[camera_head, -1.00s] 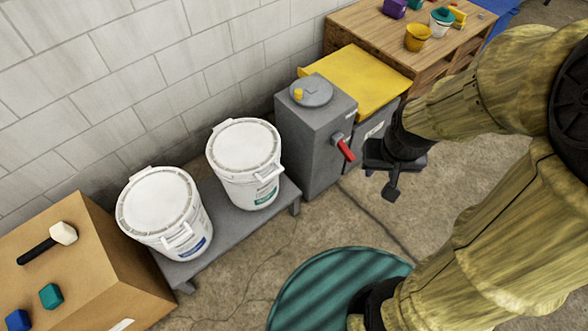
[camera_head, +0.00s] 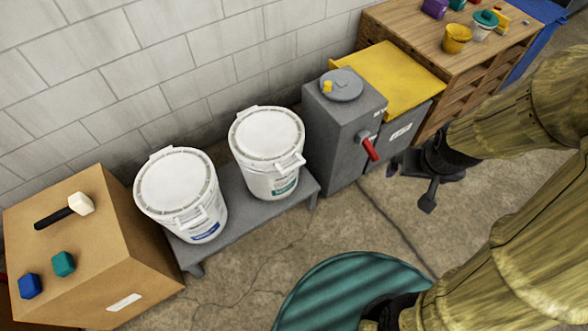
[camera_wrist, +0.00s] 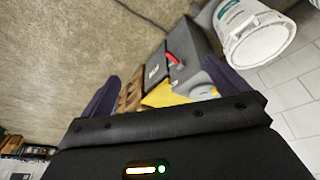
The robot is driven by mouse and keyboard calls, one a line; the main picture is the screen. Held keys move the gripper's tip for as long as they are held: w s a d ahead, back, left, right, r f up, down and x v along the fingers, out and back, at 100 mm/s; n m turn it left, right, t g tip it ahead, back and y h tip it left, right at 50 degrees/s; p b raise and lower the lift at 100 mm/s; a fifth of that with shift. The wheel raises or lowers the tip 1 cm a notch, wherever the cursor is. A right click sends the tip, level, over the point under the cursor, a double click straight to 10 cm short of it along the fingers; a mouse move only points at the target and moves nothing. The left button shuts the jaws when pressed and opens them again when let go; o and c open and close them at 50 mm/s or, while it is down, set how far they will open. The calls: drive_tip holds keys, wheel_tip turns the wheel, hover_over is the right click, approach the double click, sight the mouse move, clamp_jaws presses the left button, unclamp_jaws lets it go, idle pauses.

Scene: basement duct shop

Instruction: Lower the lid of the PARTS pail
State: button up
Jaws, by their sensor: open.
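Two white pails stand side by side on a low grey bench. The left pail (camera_head: 181,193) has a blue label, and the right pail (camera_head: 268,150) has a teal label. Both show white lids on top that look flat and down; the label words are too small to read, so I cannot tell which is PARTS. One pail (camera_wrist: 253,38) also shows at the upper right of the wrist view. My gripper (camera_head: 412,183) is open and empty, right of the grey box and apart from both pails; its two fingers frame the wrist view (camera_wrist: 162,92).
A grey box (camera_head: 340,135) with a red lever and a yellow flap (camera_head: 390,75) stands right of the pails. A wooden bench (camera_head: 490,50) is behind. A cardboard box (camera_head: 120,240) with a mallet sits left. The grey bench (camera_head: 230,215) has bare front space. Concrete floor is open ahead.

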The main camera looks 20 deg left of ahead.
sight(295, 168)
drive_tip(key=w+a+f+n+t+y+b, duration=0.1)
drive_tip(key=w+a+f+n+b, duration=0.2)
drive_tip(key=f, duration=0.5)
drive_tip(key=w+a+f+n+t+y+b, duration=0.1)
drive_tip(key=w+a+f+y+b, duration=0.15)
drive_tip(key=f+b, duration=0.4)
drive_tip(key=w+a+f+n+t+y+b, duration=0.1)
drive_tip(key=w+a+f+n+t+b, duration=0.2)
drive_tip(key=f, duration=0.6)
drive_tip(key=s+a+f+n+t+y+b, duration=0.1)
drive_tip(key=s+a+f+t+y+b, duration=0.1)
drive_tip(key=a+f+y+b, duration=0.7)
wheel_tip(295, 168, down, 6)
drive_tip(key=a+t+b, duration=0.1)
drive_tip(key=a+b, duration=0.1)
drive_tip(key=b, duration=0.5)
drive_tip(key=shift+s+a, duration=0.15)
drive_tip(key=shift+s, duration=0.2)
drive_tip(key=shift+r+n, duration=0.1)
drive_tip(key=shift+n, duration=0.2)
drive_tip(key=b+x, duration=0.3)
drive_tip(key=x, duration=1.4)
drive_tip(key=shift+w+a+r, duration=0.15)
